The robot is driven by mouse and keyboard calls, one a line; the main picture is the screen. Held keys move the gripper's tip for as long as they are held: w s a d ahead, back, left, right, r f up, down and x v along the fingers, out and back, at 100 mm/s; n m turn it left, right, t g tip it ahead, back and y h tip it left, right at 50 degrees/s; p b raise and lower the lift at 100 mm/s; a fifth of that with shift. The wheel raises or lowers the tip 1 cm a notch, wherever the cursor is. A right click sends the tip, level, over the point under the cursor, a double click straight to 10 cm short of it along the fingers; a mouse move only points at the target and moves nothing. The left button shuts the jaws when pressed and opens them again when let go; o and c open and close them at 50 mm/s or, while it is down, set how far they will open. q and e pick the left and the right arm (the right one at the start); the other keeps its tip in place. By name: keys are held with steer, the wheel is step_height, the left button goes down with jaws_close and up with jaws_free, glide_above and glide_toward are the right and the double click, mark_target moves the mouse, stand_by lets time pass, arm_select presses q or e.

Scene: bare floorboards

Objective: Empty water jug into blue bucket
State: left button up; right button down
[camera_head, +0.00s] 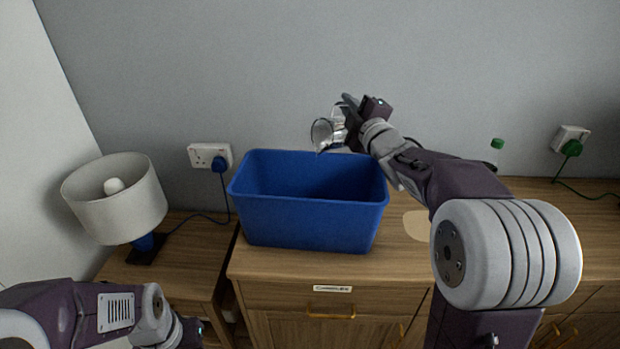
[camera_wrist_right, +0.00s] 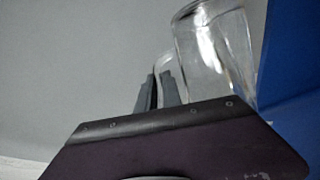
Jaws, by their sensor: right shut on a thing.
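The water jug (camera_head: 328,131) is clear glass and tilted on its side, its mouth turned left and down above the back right part of the blue bucket (camera_head: 305,222). My right gripper (camera_head: 349,112) is shut on the jug, near its handle. In the right wrist view the jug (camera_wrist_right: 212,50) shows beyond the gripper (camera_wrist_right: 160,90), with the blue bucket (camera_wrist_right: 292,130) at the right edge. I see no water stream. The blue bucket is a rectangular tub standing upright on the wooden cabinet. My left arm is at the bottom left; its fingertips are not clearly visible.
The wooden cabinet (camera_head: 290,290) stands against the grey wall. A white-shaded lamp (camera_head: 115,200) is on a lower wooden unit at left. Sockets with plugs (camera_head: 210,156) are on the wall. A green-capped bottle (camera_head: 496,146) stands behind my right arm. A pale round patch (camera_head: 417,224) lies right of the bucket.

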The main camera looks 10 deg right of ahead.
mark_target(332, 115)
steer(key=shift+s+a+f+b, duration=0.1)
steer(key=shift+s+a+b, duration=0.15)
steer(key=shift+b, duration=0.2)
steer(key=shift+s+a+n+b, duration=0.1)
steer(key=shift+a+n+b, duration=0.25)
steer(key=shift+n, duration=0.05)
steer(key=shift+s+a+n+t+b, duration=0.1)
steer(key=shift+a+n+t+b, duration=0.15)
steer(key=shift+b, duration=0.65)
steer(key=shift+s+a+f+n+t+b, duration=0.1)
steer(key=shift+s+a+n+t+b, duration=0.2)
steer(key=shift+b, duration=0.7)
steer(key=shift+s+a+n+t+b, duration=0.1)
steer(key=shift+a+n+b, duration=0.3)
steer(key=shift+b, duration=0.55)
steer(key=shift+s+a+r+n+y+b, duration=0.2)
steer(key=shift+n+y+b, duration=0.25)
steer(key=shift+b, duration=0.3)
steer(key=shift+s+a+r+n+b, duration=0.15)
steer(key=shift+a+n+b, duration=0.2)
steer(key=shift+b, duration=0.2)
steer(key=shift+s+a+r+n+b, duration=0.15)
steer(key=shift+a+n+b, duration=0.15)
steer(key=shift+b, duration=0.2)
